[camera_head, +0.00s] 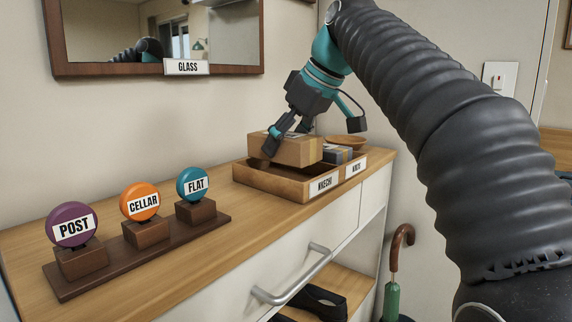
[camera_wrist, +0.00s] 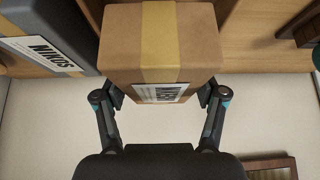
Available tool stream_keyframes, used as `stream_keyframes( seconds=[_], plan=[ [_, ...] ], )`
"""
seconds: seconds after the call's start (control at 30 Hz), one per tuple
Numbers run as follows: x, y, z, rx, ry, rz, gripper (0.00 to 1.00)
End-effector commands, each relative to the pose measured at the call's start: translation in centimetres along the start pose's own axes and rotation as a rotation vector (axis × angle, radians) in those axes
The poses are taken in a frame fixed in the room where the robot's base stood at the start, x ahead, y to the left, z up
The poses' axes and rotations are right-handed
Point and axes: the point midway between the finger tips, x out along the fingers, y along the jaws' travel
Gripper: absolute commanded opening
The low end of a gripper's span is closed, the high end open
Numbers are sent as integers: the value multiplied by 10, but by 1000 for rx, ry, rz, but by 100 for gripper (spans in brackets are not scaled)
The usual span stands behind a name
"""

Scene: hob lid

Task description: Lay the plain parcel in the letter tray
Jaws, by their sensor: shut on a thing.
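The plain parcel, a brown cardboard box (camera_head: 287,152) with tan tape, is held over the left compartment of the wooden letter tray (camera_head: 262,178). In the wrist view the parcel (camera_wrist: 162,45) sits between my two fingers, with a white label on its near side. My gripper (camera_head: 289,142) points down and is shut on it. The parcel looks level and close to the tray rim; whether it touches the tray floor is hidden. A grey box (camera_head: 337,154) lies in the right compartment; its NIKOS label shows in the wrist view (camera_wrist: 57,50).
A round wooden bowl (camera_head: 346,142) stands behind the tray. On the left, a dark stand (camera_head: 140,255) carries POST, CELLAR and FLAT discs. A framed mirror (camera_head: 160,72) hangs on the wall behind. Bare wood lies between the stand and tray.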

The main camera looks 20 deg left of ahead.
Motion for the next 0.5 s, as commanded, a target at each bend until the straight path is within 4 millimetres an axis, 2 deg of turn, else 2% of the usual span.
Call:
stream_keyframes(
  seconds=[0.23, 0.5],
  plan=[
    [28, -1, 19, 2, 0, 0, 30],
    [33, 0, 21, 0, 1, 1, 30]
  ],
)
